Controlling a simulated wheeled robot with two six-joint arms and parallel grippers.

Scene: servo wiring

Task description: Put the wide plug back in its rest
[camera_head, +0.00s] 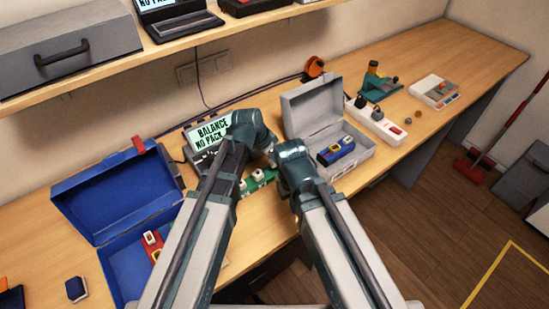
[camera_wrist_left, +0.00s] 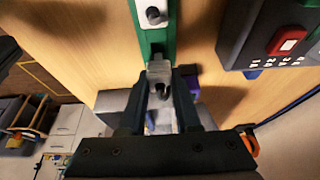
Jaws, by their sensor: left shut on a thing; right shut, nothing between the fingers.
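In the left wrist view my left gripper (camera_wrist_left: 158,88) is shut on a pale grey plug (camera_wrist_left: 158,70), seemingly the wide plug. The plug is at the near end of a green board (camera_wrist_left: 145,42). I cannot tell whether it touches the board. A white connector block (camera_wrist_left: 152,14) stands farther along the board. In the head view the green board (camera_head: 262,184) shows between my arms, and the left fingertips and the plug are hidden. My right gripper (camera_head: 274,159) is close to the board, shut and empty, its fingertips mostly hidden. I cannot make out the plug's rest.
A charger reading "BALANCE NO PACK" (camera_head: 211,132) stands behind the board. An open blue case (camera_head: 118,190) is left, an open grey case (camera_head: 312,103) right, holding a blue pack (camera_head: 336,151). A power strip (camera_head: 376,124) lies farther right. The front-left table has bare wood.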

